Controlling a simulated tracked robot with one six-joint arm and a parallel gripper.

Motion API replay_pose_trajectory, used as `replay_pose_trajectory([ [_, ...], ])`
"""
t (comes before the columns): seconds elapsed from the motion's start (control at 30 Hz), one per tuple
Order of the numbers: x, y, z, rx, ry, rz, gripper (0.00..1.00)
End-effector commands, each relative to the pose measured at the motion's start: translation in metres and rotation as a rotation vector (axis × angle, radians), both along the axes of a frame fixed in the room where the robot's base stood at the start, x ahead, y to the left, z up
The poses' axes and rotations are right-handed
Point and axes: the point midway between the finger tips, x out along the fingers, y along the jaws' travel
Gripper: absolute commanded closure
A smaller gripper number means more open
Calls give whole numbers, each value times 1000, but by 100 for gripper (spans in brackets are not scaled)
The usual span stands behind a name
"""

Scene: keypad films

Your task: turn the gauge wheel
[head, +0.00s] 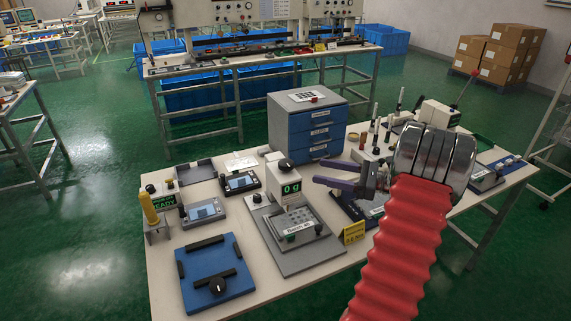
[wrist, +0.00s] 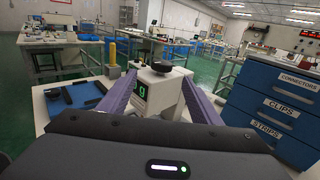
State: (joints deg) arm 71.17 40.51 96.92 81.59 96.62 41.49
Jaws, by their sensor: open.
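The gauge (head: 290,185) is a pale upright box with a green display that seems to read "0 g". A dark round wheel (head: 286,165) sits on its top. In the wrist view the wheel (wrist: 161,67) shows between and beyond the fingertips, above the gauge's display (wrist: 140,90). My gripper (head: 322,187) has purple fingers, is open and empty, and is to the right of the gauge in the head view. In the wrist view the fingers (wrist: 158,80) point towards the gauge. They look apart from the wheel.
A blue drawer cabinet (head: 308,125) stands behind the gauge and at the right in the wrist view. A grey keypad fixture (head: 298,228) lies in front of the gauge. A blue plate (head: 215,272) with a black knob lies front left. Small bottles and tools stand at right.

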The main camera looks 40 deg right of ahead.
Motion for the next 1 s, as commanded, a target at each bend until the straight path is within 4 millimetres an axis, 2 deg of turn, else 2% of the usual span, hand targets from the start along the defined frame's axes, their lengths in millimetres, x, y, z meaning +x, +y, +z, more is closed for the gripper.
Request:
replay_pose_trajectory([
  [0.13, -4, -8, -2, 17, -9, -17, 42],
  [0.57, 3, -3, -1, 16, -7, -13, 42],
  [0.77, 23, 8, -1, 14, -7, -12, 42],
  [1.0, 55, 26, -1, 14, -7, -12, 42],
])
